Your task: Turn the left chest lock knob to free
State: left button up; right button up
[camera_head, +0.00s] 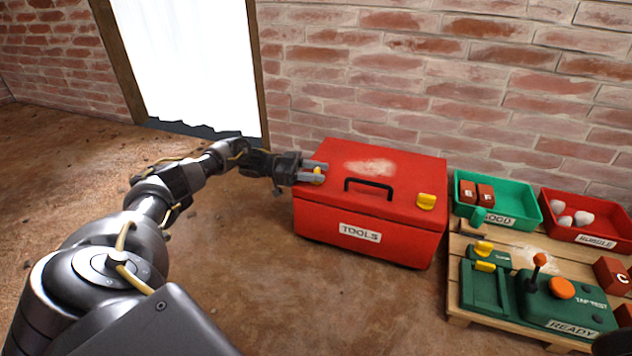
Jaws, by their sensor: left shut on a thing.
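A red chest (325,226) labelled TOOLS stands on the floor against the brick wall, its lid shut, with a black handle on top. The left lock knob (318,171) is small and yellow, at the left end of the lid. My left gripper (316,173) reaches in from the left and is shut on this knob; the fingers hide part of it, so its turn angle cannot be told. A second yellow knob (427,200) sits at the right end of the lid.
A wooden pallet (457,300) right of the chest holds a green tap-test unit (570,305) with an orange button and lever. A green tray (520,197) with red blocks and a red rubble tray (585,235) stand behind it. Floor left of the chest is clear.

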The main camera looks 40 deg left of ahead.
pick_arm(q)
jog(key=shift+m+g+h+b, duration=0.45)
jog(key=shift+m+g, duration=0.15)
jog(key=shift+g, duration=0.2)
jog(key=shift+m+g, duration=0.4)
jog(key=shift+g, duration=0.1)
jog(key=shift+d+h, duration=0.1)
jog(key=shift+h, duration=0.15)
jog(key=o, duration=1)
